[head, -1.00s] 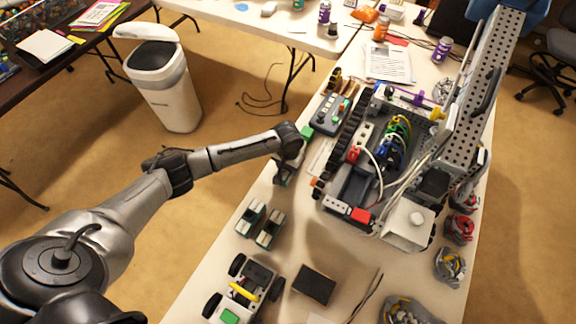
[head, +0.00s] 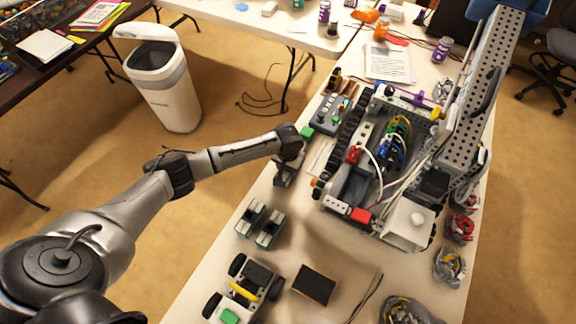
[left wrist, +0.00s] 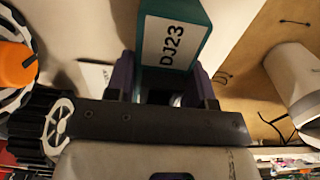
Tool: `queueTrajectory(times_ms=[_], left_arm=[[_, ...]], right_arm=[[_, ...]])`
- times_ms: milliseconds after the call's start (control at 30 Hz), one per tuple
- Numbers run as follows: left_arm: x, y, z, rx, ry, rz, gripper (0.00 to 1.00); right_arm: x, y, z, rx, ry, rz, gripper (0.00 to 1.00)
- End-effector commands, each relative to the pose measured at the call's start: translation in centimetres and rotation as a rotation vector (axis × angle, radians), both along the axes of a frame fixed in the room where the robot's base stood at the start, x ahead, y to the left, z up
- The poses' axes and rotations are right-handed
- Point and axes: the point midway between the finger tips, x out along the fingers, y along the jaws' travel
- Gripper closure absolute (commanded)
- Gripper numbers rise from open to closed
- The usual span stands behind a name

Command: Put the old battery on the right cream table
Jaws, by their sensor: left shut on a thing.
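My left gripper (left wrist: 163,82) is shut on a teal block with a white label reading DJ23 (left wrist: 172,45), which looks like the battery. Its purple fingers sit on either side of the block. In the head view the left gripper (head: 287,172) is low over the left edge of the long cream table (head: 208,262), beside the big robot; the held block is mostly hidden there. I cannot tell whether the block touches the table. Two similar grey-green blocks, one of them nearest the left edge (head: 250,217), stand closer to me. My right gripper is not in view.
A large wheeled robot (head: 350,185) fills the table's middle. A small wheeled car (head: 245,290) and a black box (head: 314,285) lie nearer me. Another cream table (head: 235,20) stands at the back, with a white bin (head: 165,90) on the floor to its left.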

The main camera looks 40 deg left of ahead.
Motion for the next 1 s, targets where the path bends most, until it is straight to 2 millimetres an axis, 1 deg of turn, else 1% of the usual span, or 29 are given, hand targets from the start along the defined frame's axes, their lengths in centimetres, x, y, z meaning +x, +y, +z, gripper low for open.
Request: queueTrajectory(times_ms=[433, 467, 700, 767, 1000], left_arm=[[0.09, -0.02, -0.22, -0.002, -0.002, 0.0, 0.94], [0.09, -0.02, -0.22, -0.002, -0.002, 0.0, 0.49], [0.05, -0.01, -0.26, -0.001, -0.001, 0.0, 0.26], [0.04, -0.01, -0.28, -0.001, -0.001, 0.0, 0.21], [-0.05, -0.01, -0.38, 0.0, 0.002, 0.0, 0.21]], right_arm=[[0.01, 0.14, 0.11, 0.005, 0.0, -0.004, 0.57], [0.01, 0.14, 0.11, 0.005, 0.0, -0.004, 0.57], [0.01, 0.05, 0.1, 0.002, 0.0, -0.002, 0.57], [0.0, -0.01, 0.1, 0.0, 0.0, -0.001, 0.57], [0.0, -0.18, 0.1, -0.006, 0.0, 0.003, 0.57]])
